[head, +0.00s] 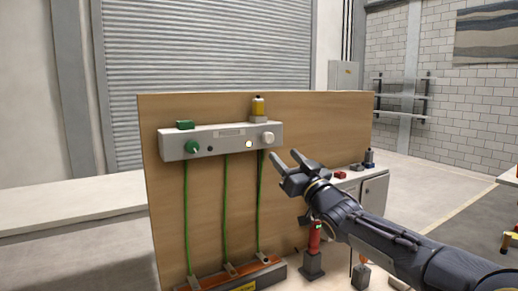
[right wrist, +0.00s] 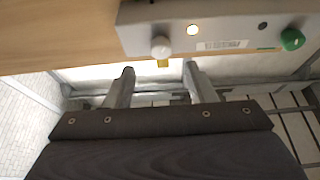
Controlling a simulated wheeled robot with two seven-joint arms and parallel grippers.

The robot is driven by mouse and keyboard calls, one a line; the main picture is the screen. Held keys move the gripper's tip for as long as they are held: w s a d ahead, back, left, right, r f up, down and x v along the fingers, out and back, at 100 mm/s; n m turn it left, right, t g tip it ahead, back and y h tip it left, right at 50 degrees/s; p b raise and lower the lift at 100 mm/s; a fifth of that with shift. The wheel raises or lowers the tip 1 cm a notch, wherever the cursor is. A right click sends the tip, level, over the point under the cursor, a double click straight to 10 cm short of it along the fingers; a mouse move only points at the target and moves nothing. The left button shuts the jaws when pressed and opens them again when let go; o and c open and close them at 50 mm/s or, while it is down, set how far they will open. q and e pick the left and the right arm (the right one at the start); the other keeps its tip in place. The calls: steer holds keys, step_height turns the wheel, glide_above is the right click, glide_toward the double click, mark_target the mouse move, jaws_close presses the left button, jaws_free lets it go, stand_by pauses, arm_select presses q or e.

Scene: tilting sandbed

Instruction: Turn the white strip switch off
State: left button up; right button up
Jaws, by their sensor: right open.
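A pale grey-white strip (head: 228,133) is fixed to a wooden board. It carries a green knob (head: 193,147) at its left and a white knob (head: 267,138) at its right. A lamp (head: 248,144) beside the white knob is lit; a dark spot (head: 210,148) sits near the green knob. My right gripper (head: 284,155) is open and empty, just right of and below the white knob, apart from it. In the right wrist view the white knob (right wrist: 160,47) lies beyond the gap between the open fingers (right wrist: 157,70). My left gripper is not in view.
The wooden board (head: 330,120) stands behind the strip. Green cables (head: 225,205) run down to a lower rail (head: 240,278). A green block (head: 185,125) and a yellow piece (head: 258,107) sit on top of the strip. A red-and-black device (head: 314,245) stands below my right arm.

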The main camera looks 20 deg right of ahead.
mark_target(270, 141)
steer(key=p+x, duration=0.2)
steer(key=x, duration=0.5)
steer(key=shift+w, duration=0.1)
steer(key=c, duration=1)
